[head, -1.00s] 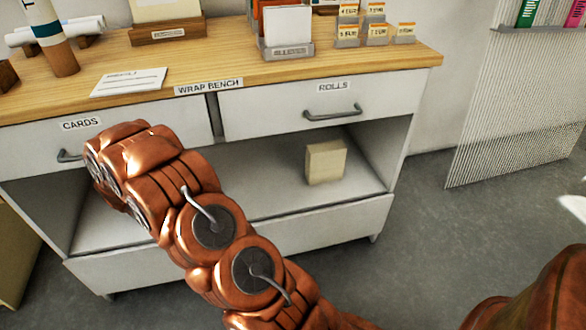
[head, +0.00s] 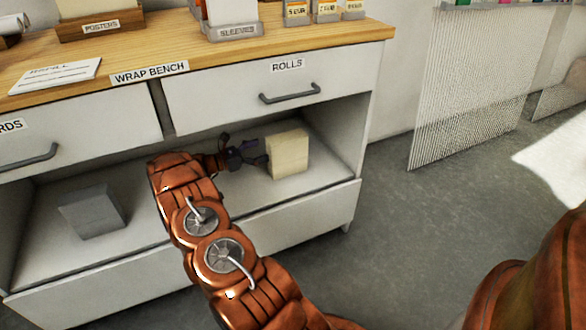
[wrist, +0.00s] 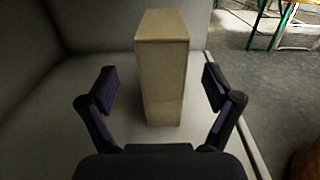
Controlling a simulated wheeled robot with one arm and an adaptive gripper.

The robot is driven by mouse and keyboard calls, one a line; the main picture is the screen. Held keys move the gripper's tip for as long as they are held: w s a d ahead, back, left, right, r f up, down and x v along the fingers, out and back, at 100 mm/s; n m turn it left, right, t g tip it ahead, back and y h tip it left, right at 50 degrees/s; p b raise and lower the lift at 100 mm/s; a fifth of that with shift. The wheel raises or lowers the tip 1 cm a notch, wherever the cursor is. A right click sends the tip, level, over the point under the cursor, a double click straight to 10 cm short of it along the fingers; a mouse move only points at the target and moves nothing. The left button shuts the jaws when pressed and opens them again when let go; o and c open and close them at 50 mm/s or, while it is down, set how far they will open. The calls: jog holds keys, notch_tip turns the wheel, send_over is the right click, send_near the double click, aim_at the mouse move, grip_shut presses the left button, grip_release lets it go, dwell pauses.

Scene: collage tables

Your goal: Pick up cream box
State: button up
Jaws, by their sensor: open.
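The cream box (head: 288,154) stands upright on the open shelf under the drawer labelled ROLLS, near the shelf's right side. My gripper (head: 262,154) is inside the shelf space, just left of the box, with its fingers pointing at it. In the wrist view the cream box (wrist: 161,75) stands straight ahead. The two dark fingers of my gripper (wrist: 158,90) are spread wide, one to each side of the box, with gaps on both sides. The gripper is open and holds nothing. The box's far side is hidden.
A grey box (head: 92,212) stands on the shelf (head: 45,250) at the left. The bench top (head: 200,55) and drawers lie above the shelf space, and its right side wall is close to the box. Open floor (head: 410,240) lies to the right.

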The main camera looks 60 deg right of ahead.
aim_at(270, 166)
jog(key=shift+s+d+f, duration=0.15)
jog(key=shift+s+f, duration=0.1)
jog(key=shift+f, duration=0.2)
notch_tip(270, 166, down, 7)
jog(key=shift+b, duration=1.05)
jog(key=shift+b+x, duration=0.35)
jog(key=shift+x, duration=1)
jog(key=shift+b+x, duration=0.65)
jog(key=shift+x, duration=1.65)
jog(key=shift+r, duration=0.1)
grip_shut()
